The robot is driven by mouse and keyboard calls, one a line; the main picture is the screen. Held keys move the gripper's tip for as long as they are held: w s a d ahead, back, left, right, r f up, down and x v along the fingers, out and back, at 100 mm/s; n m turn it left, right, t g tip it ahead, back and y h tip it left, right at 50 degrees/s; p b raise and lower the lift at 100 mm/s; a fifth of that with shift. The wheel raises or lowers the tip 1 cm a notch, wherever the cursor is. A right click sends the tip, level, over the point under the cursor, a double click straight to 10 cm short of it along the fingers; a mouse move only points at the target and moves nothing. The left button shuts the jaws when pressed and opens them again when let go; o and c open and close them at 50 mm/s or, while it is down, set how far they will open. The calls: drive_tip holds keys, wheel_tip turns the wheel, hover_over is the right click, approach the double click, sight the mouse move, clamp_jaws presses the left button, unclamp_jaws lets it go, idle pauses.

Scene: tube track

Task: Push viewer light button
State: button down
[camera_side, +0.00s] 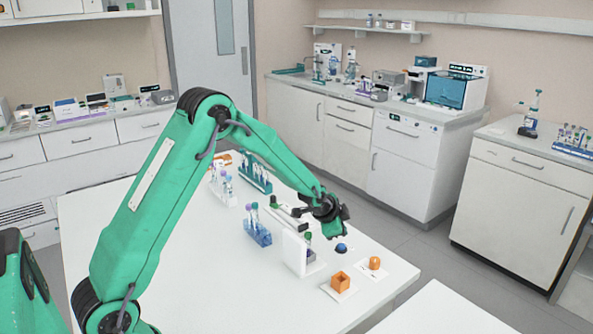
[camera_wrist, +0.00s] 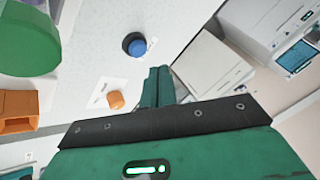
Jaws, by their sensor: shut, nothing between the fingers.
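A blue dome button (camera_side: 341,248) sits on the white table, right of an upright white panel (camera_side: 294,252) that I take for the viewer. In the wrist view the blue button (camera_wrist: 136,46) shows in a dark round base. My gripper (camera_side: 338,226) is above the table, just above the button in the side picture. It is shut and empty. In the wrist view its closed green fingers (camera_wrist: 157,85) point up the picture, ending a little below and right of the button, apart from it. A green-capped tube (camera_side: 308,245) stands beside the panel.
An orange block with a hole (camera_side: 341,281) and a small orange piece (camera_side: 375,262) lie near the front right. A large green round shape (camera_wrist: 28,35) fills the wrist view's upper left.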

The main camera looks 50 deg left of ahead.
sight(340, 246)
drive_tip(key=shift+r, duration=1.85)
